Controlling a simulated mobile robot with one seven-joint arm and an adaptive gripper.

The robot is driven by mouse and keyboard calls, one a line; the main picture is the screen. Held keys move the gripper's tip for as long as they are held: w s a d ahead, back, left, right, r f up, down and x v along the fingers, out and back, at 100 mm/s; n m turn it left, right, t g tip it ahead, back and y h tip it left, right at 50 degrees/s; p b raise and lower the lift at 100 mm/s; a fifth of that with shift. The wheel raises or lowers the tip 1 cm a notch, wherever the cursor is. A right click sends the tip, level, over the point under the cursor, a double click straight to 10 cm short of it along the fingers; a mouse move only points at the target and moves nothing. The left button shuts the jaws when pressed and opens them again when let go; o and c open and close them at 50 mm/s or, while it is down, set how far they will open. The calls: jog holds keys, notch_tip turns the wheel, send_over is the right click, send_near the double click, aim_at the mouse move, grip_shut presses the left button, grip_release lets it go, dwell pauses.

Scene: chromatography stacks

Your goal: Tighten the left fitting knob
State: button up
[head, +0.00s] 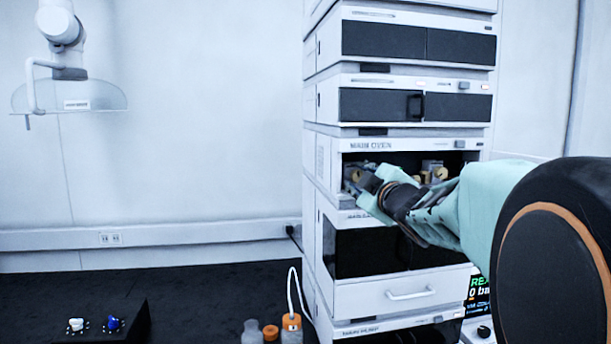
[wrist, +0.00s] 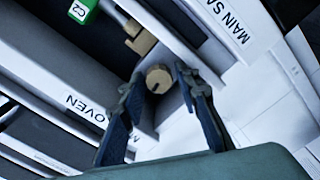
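The left fitting knob, a round brass-coloured knob (wrist: 158,78) with a dark slot, sits between my fingertips in the wrist view. In the head view a brass knob (head: 358,174) shows at the left of the open oven compartment, partly hidden by my gripper. My gripper (wrist: 160,84) is open, with one finger on each side of the knob and what looks like a narrow gap on both sides. In the head view my gripper (head: 370,188) reaches into the compartment from the right. Other brass fittings (head: 440,173) show to the right inside it.
The instrument stack (head: 318,160) rises around the compartment, with closed dark-fronted modules above and below. In the wrist view another brass block (wrist: 139,38) and a green C2 label (wrist: 83,9) lie near the knob. Bottles with orange caps (head: 291,322) stand left of the stack.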

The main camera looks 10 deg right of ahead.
jog(key=shift+s, duration=0.1)
jog(key=shift+r, duration=0.1)
grip_shut()
jog(key=shift+m+p, duration=0.5)
jog(key=shift+m, duration=0.2)
grip_release()
